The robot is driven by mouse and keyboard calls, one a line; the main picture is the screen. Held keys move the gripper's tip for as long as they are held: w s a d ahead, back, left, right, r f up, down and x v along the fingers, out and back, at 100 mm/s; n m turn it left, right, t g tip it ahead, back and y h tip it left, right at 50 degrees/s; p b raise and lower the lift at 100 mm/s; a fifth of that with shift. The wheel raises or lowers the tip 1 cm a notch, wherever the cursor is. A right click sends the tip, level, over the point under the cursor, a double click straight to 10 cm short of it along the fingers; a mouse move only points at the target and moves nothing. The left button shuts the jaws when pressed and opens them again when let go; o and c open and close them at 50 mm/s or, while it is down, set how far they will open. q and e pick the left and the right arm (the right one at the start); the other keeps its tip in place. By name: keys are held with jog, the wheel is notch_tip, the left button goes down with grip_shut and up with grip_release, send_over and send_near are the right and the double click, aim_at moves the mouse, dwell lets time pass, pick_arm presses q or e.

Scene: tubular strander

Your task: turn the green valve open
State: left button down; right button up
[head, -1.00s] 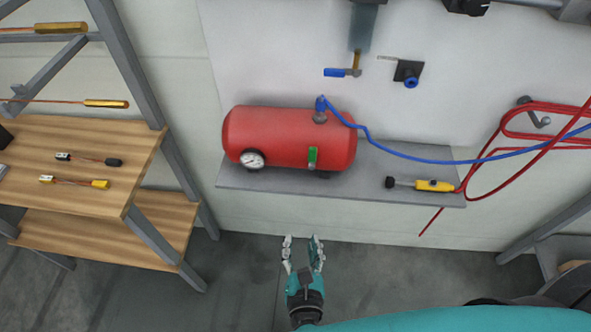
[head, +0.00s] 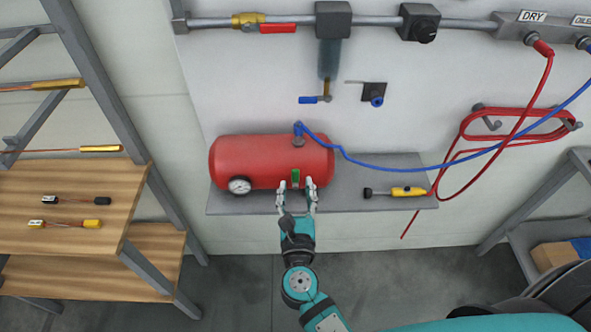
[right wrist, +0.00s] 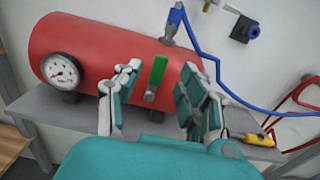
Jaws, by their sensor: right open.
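The green valve (head: 295,176) is a small upright green handle on the front of the red air tank (head: 245,160), near its right end. In the right wrist view the green valve (right wrist: 156,75) stands upright between my fingers, which look apart from it. My right gripper (head: 297,186) is open and empty, its two fingertips on either side of the valve, at the front edge of the shelf. The gripper also shows in the right wrist view (right wrist: 157,90). Whether the fingertips reach past the handle in depth is hard to tell. My left gripper is out of view.
The tank sits on a grey shelf (head: 350,192) with a pressure gauge (head: 240,185) at its left. A blue hose (head: 400,167) leaves its top. A yellow tool (head: 405,191) lies to the right. A wooden rack (head: 75,190) stands at the left.

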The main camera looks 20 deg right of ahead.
aim_at(296, 175)
jog(key=shift+p+x, duration=0.35)
jog(key=shift+x, duration=1.85)
jog(key=shift+c, duration=0.2)
grip_shut()
